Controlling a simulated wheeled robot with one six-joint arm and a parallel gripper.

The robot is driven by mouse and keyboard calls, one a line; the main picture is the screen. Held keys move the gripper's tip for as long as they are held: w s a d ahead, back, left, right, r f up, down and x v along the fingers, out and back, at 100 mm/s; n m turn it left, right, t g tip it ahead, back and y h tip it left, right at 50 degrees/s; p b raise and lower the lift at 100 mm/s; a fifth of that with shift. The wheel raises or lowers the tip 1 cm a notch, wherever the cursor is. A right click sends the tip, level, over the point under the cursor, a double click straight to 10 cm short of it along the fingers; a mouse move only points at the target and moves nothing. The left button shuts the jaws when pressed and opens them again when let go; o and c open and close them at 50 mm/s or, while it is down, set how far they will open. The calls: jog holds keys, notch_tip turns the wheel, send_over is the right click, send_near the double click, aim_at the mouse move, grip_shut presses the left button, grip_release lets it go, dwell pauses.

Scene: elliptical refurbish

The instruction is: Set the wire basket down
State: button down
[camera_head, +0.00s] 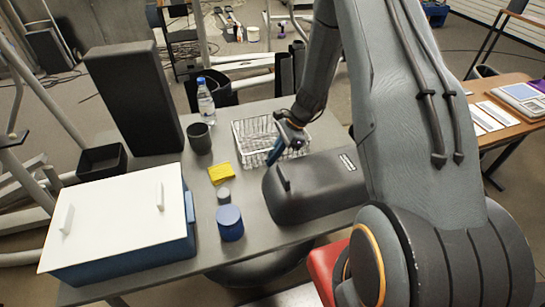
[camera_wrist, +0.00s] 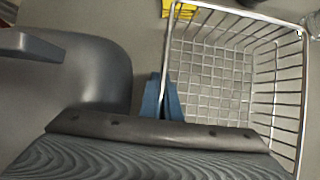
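The wire basket (camera_head: 251,133) is a silver open-topped grid basket at the back right of the grey table. In the wrist view the basket (camera_wrist: 291,95) fills the right side, upright and empty. My gripper (camera_head: 277,147) is at the basket's near side in the head view. In the wrist view the blue fingers of my gripper (camera_wrist: 163,99) sit either side of the basket's left rim and look closed on it. I cannot tell whether the basket's bottom touches the table. My arm hides part of its right side.
A dark grey rounded case (camera_head: 315,190) stands close in front of the basket. A dark cup (camera_head: 199,139), a water bottle (camera_head: 206,102) and a yellow sponge (camera_head: 221,173) are to its left. A blue jar (camera_head: 230,224) and a white-lidded blue box (camera_head: 120,225) stand nearer the front left.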

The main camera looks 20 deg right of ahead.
jog(key=shift+f, duration=0.15)
jog(key=shift+f, duration=0.15)
jog(key=c, duration=2)
grip_release()
